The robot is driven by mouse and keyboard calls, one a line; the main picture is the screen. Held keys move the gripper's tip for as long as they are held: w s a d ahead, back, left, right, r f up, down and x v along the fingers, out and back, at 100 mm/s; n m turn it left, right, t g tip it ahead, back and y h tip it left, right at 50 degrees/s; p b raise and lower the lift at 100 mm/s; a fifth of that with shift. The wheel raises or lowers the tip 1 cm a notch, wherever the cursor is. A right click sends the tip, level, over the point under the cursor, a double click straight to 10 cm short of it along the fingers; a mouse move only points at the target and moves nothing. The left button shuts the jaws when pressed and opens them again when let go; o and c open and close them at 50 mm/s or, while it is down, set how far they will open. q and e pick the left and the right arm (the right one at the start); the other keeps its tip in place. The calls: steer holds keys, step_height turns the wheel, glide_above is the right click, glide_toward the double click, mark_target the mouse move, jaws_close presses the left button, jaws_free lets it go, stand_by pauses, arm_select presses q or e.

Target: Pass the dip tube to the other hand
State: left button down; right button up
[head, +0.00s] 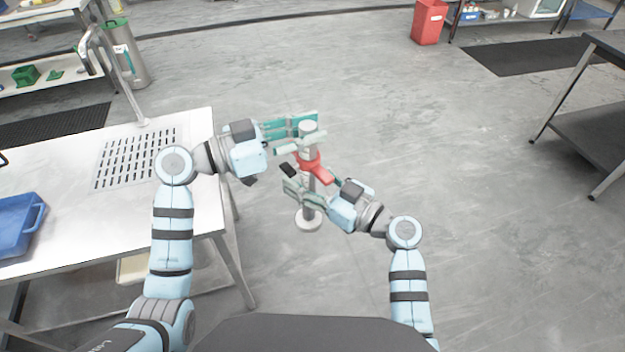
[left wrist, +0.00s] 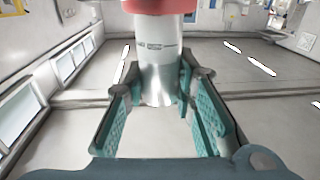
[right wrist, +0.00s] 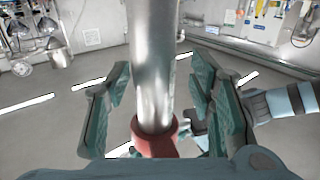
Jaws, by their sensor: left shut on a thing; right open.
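The dip tube (head: 311,197) is upright in the air in the head view, with a grey top, a red collar with a lever, a thin metal shaft and a pale round foot. My left gripper (head: 305,134) is shut on its grey top section, above the red collar. That metal section (left wrist: 158,75) shows between the left fingers in the left wrist view. My right gripper (head: 308,187) is open, its fingers on either side of the shaft below the collar. The right wrist view shows the shaft (right wrist: 155,70) between the fingers, with visible gaps; contact is not apparent.
A white table (head: 140,160) with a slotted drain area stands at the left, with a blue tray (head: 18,228) on it. A red bin (head: 429,22) and a dark-topped table (head: 590,130) are farther right. The floor around the grippers is clear.

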jaws_close()
arm_select(q)
steer(key=c, duration=1.2)
jaws_free()
steer(key=shift+c, duration=0.2)
